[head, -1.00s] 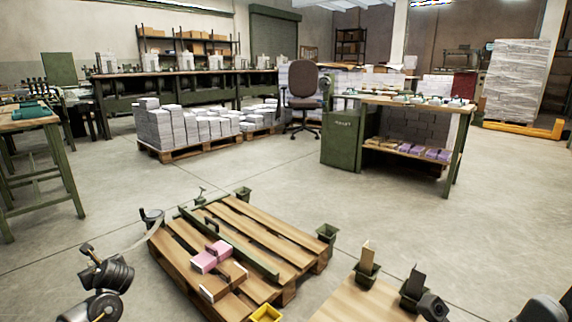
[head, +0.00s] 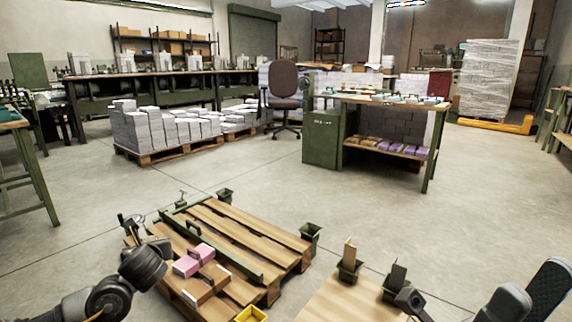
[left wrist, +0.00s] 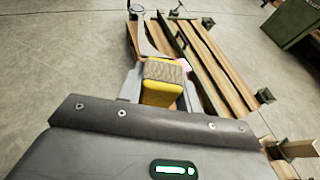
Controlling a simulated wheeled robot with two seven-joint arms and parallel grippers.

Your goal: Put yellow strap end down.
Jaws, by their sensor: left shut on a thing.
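The yellow strap end (left wrist: 160,92), a yellow block with a grey textured patch on top, sits between the fingers of my left gripper (left wrist: 160,78) in the left wrist view. The gripper is shut on it. A pale grey strap (left wrist: 146,38) runs away from it toward a dark ring at the pallet's corner. The wooden pallet (head: 236,238) lies on the floor in the head view, with my left arm over its near left side. My own arm hides the strap end there. My right gripper (head: 527,293) shows only as dark grey parts at the lower right, with its opening unclear.
Pink and brown boxes (head: 193,260) lie on the pallet. A yellow bin (head: 250,314) stands at its near edge. A wooden bench top (head: 345,302) with dark green holders is to the right. Grey floor (head: 250,170) is clear beyond.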

